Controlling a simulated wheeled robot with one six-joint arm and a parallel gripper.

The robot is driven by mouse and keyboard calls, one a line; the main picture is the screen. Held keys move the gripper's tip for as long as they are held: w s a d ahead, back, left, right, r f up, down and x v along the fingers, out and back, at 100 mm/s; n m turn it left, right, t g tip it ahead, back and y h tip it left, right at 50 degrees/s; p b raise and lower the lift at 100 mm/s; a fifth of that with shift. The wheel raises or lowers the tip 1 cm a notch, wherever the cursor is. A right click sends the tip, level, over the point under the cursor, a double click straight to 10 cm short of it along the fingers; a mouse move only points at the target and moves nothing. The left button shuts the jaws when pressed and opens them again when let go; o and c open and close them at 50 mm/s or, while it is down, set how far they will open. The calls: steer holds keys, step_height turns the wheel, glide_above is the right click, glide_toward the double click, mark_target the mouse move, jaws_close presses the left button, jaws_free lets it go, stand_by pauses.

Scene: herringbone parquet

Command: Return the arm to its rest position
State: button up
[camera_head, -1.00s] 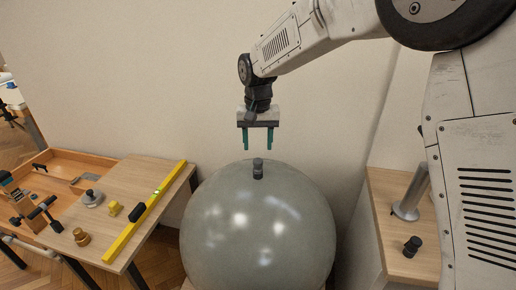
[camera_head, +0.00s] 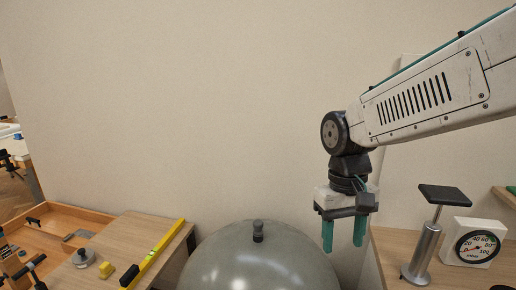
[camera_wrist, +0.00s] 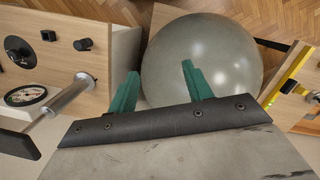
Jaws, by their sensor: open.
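My gripper (camera_head: 343,234) hangs in the air with its two green fingers pointing down, apart and empty. In the head view it is right of the large grey ball (camera_head: 225,268), over the gap between the ball and the right-hand wooden table. In the wrist view the two fingertips (camera_wrist: 160,80) are spread, with nothing between them. The ball (camera_wrist: 200,60) lies beyond them. My arm reaches in from the right of the head view.
The right table (camera_head: 395,245) bears a metal post with a black pad (camera_head: 425,245) and a dial gauge (camera_head: 474,243). The wall behind is bare.

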steer(key=s+d+r+m+t, duration=0.1)
steer(key=s+d, duration=0.4)
steer(key=s, duration=0.3)
steer(key=s+d+r+m+t, duration=0.1)
steer(key=s+d+t, duration=0.1)
steer(key=s+d, duration=0.3)
steer(key=shift+s+r, duration=0.4)
steer(key=shift+s, duration=1.3)
